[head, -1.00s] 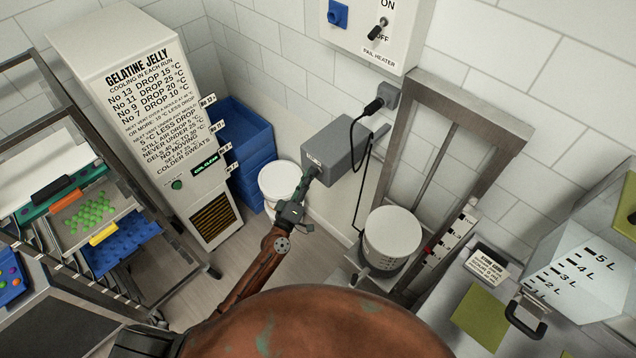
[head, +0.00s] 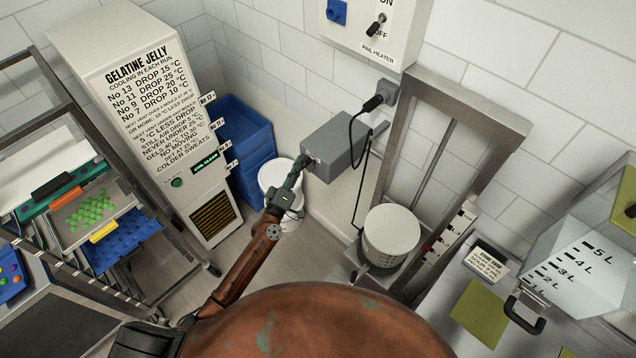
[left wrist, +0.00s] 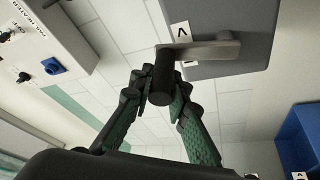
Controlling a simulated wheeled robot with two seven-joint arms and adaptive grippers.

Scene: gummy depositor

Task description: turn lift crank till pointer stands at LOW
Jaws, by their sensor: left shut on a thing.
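The lift crank is on a grey box (head: 338,148) on the wall. In the left wrist view its metal crank arm (left wrist: 212,48) lies nearly level, with a dark round handle (left wrist: 161,92) at its left end. My left gripper (head: 303,163) is shut on that handle, its green fingers on either side in the left wrist view (left wrist: 162,80). The lift frame (head: 485,105) stands to the right, with a lidded pail (head: 391,228) low in it. A red pointer (head: 428,246) shows beside a white scale (head: 446,238); its lettering is too small to read. My right gripper is out of view.
A white bucket (head: 276,180) stands below the box, beside blue crates (head: 240,130). A black cable (head: 354,135) hangs between box and lift. A cooling cabinet (head: 120,50) and a tray rack (head: 62,90) are left; a measuring tank (head: 590,265) is right.

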